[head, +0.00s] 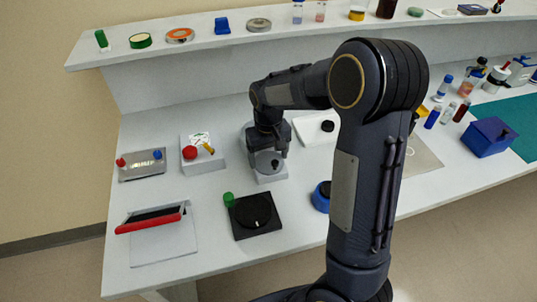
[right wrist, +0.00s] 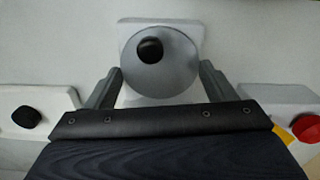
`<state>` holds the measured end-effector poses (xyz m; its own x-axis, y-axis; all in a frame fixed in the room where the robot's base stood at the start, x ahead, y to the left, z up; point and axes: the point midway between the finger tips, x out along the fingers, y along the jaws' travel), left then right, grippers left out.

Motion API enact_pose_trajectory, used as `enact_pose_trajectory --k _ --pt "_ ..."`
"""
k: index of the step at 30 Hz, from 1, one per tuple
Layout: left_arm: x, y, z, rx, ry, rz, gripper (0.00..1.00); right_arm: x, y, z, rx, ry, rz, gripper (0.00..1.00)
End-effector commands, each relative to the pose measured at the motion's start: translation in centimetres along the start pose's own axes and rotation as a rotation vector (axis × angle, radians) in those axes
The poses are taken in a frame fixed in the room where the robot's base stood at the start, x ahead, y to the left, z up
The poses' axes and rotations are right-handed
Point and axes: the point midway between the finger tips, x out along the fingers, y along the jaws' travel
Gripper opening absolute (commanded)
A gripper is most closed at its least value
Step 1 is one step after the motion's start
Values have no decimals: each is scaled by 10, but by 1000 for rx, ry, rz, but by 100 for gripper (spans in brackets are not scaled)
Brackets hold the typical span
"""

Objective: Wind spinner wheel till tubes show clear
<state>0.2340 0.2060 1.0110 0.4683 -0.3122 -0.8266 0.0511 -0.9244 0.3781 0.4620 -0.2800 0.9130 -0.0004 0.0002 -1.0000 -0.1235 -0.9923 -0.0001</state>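The spinner (head: 270,178) is a light grey block on the table with a grey wheel (head: 262,162) on top. In the right wrist view the wheel (right wrist: 172,72) is a round grey disc with a black knob (right wrist: 150,50) set off its centre. My right gripper (head: 272,150) is over the spinner, and its own arm partly covers it. In the right wrist view my right gripper (right wrist: 161,70) is open, one finger on each side of the wheel, and the knob is not gripped. I cannot make out tubes on the spinner. My left gripper is out of view.
A box with a red button (head: 190,153) stands left of the spinner, and a white plate with a black knob (head: 327,126) right of it. A black square device (head: 254,214) lies in front. A red-framed tablet (head: 152,218) is front left. Vials (head: 445,88) stand far right.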

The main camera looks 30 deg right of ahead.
Motion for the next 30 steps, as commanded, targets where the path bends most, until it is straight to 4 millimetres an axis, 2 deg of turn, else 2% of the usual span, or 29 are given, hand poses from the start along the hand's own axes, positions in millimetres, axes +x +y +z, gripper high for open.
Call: enact_pose_trajectory --k 5,13,22,23,27,30 --pt "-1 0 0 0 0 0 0 -1 0 0 22 0 0 54" --pt "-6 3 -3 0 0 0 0 -1 1 0 253 0 0 54" --pt "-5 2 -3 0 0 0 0 0 1 0 272 1 0 54" --pt "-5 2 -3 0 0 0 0 -1 1 0 272 1 0 80" --pt "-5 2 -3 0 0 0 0 0 1 0 271 1 0 98" --pt "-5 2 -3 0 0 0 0 0 1 0 271 1 0 99"
